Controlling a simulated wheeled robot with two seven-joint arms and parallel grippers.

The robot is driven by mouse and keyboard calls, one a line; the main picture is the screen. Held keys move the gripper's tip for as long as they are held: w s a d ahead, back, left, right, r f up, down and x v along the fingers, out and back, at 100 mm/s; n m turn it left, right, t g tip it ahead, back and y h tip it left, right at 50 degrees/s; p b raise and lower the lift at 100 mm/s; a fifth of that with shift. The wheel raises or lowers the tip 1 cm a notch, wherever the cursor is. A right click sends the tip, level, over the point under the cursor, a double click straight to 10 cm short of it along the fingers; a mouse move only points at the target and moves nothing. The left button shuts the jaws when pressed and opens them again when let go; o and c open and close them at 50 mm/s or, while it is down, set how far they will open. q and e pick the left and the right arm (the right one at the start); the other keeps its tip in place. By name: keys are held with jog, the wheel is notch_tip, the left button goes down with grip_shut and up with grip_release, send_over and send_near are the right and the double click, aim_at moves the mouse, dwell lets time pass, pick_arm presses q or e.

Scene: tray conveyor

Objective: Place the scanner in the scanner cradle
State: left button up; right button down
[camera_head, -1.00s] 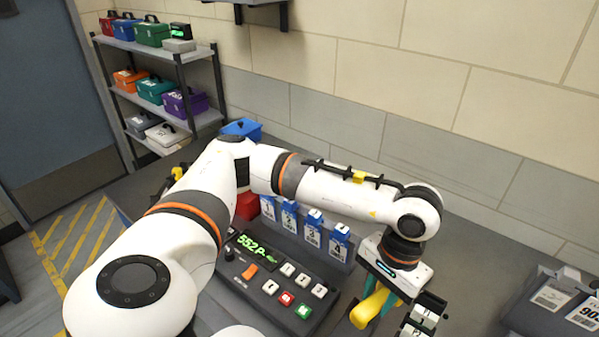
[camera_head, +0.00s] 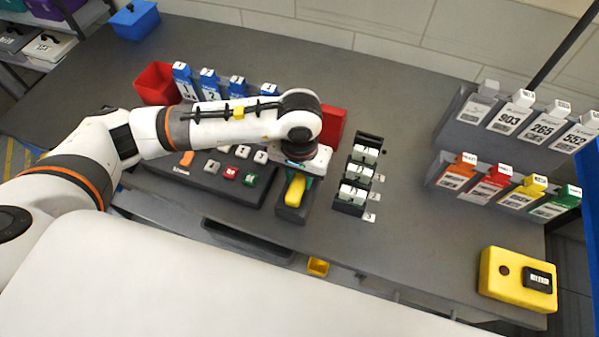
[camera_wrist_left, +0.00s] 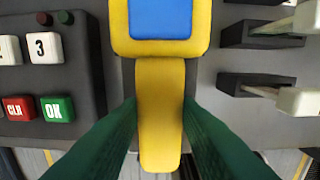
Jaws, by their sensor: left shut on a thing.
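The yellow scanner (camera_head: 295,190) is in my left gripper (camera_head: 297,178), at the right end of the keypad console. In the left wrist view the scanner's yellow handle (camera_wrist_left: 160,110) runs between my two green fingers, which are shut on it, and its blue screen (camera_wrist_left: 160,18) is at the top. A dark block that looks like the scanner cradle (camera_head: 291,213) is directly under the scanner. I cannot tell whether the scanner is resting in it or held just above it. My wrist hides the scanner's far end. My right gripper is not in view.
The keypad console (camera_head: 200,182) is just left of the scanner, and a rack with white-tagged slots (camera_head: 349,207) is close on its right. Tag racks (camera_head: 505,125) and a yellow box (camera_head: 517,280) are at the right. Table between them is clear.

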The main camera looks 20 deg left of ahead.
aim_at(299, 180)
pick_arm(q)
jog(key=shift+f, duration=0.15)
jog(key=shift+f, duration=0.1)
jog(key=shift+f+b, duration=0.1)
jog(key=shift+b, duration=0.2)
jog(key=o, duration=1.1)
jog(key=shift+r, duration=0.4)
notch_tip(299, 180, up, 12)
jog(key=shift+f+b, duration=0.2)
jog(key=shift+b, duration=1.05)
